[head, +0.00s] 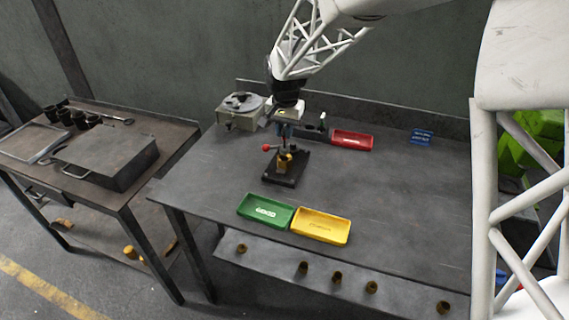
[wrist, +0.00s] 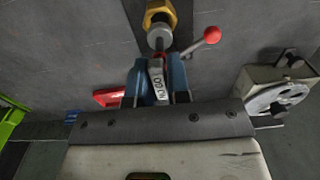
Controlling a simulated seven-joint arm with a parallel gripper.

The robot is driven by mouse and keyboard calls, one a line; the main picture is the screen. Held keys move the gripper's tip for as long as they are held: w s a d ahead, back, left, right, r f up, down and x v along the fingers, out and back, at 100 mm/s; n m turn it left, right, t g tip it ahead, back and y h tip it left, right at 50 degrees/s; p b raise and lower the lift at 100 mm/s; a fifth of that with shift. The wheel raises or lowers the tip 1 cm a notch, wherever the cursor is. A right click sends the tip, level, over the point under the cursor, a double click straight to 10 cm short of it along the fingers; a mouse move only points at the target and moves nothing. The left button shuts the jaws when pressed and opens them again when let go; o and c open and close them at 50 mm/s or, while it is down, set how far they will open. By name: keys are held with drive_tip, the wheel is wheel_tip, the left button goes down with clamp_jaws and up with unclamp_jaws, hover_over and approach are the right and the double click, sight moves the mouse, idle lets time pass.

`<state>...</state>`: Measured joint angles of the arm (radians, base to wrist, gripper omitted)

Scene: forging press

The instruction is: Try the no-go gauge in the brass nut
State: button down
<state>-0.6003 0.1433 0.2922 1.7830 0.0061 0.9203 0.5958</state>
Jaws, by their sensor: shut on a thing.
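My gripper (head: 285,128) hangs over the black clamp fixture (head: 291,178) on the bench. In the wrist view its blue fingers (wrist: 157,85) are shut on the no-go gauge (wrist: 157,78), whose pale handle reads "NO GO" with a red band. The gauge's round steel end (wrist: 159,38) points at the brass nut (wrist: 160,11), overlapping its near edge in the picture. The nut also shows in the head view (head: 285,162), seated in the fixture beneath my gripper. I cannot tell whether the gauge end touches or enters the nut.
A red-ball lever (head: 266,147) sticks out left of the fixture. Behind stand a grey instrument (head: 240,112), a red tray (head: 352,140) and a small upright dark item (head: 322,121). Green (head: 265,211) and yellow (head: 320,226) trays lie in front.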

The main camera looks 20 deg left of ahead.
drive_tip(key=shift+r, duration=1.5)
drive_tip(key=shift+w, duration=0.1)
